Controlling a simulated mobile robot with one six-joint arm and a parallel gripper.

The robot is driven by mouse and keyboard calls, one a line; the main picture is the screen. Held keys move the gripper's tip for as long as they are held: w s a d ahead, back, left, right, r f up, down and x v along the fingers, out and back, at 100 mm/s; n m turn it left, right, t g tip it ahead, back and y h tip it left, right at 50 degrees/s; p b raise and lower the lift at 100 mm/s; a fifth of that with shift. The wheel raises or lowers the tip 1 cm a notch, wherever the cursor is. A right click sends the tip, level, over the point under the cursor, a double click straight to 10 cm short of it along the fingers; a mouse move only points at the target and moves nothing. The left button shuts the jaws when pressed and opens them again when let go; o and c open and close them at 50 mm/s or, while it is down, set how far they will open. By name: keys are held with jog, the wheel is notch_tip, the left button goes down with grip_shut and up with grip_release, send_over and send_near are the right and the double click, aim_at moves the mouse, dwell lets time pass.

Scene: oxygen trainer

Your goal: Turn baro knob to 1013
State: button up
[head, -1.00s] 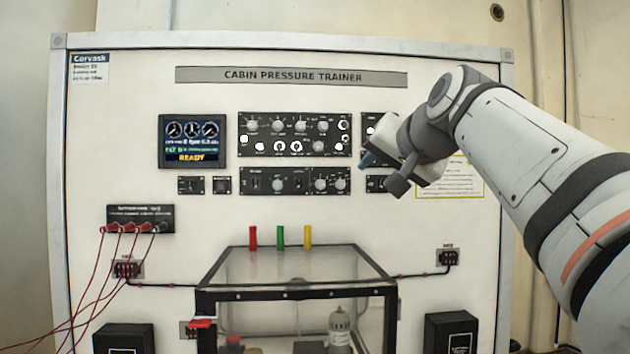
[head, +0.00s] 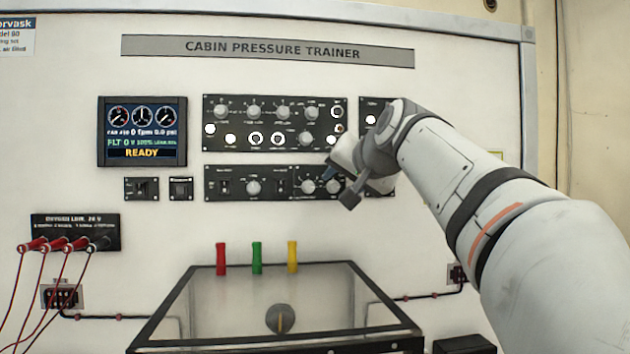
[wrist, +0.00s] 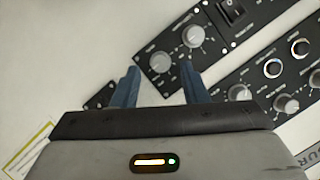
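The labels are too small to read, so I cannot tell which knob is baro. My gripper (head: 335,183) is in front of the panel's right end. In the wrist view my gripper (wrist: 158,68) is open and empty, with the end knob showing between its blue fingertips; contact is not clear.
An upper panel (head: 285,154) with several knobs and sockets is just above. The display (head: 142,131) reads READY. A clear-topped box (head: 200,290) juts out below, and red leads (head: 40,270) hang at the left. My arm hides part of the right panels.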

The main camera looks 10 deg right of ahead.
jog(key=shift+w+a+f, duration=0.15)
jog(key=shift+w+f, duration=0.05)
jog(key=shift+w, duration=0.45)
jog(key=shift+c, duration=0.6)
grip_shut()
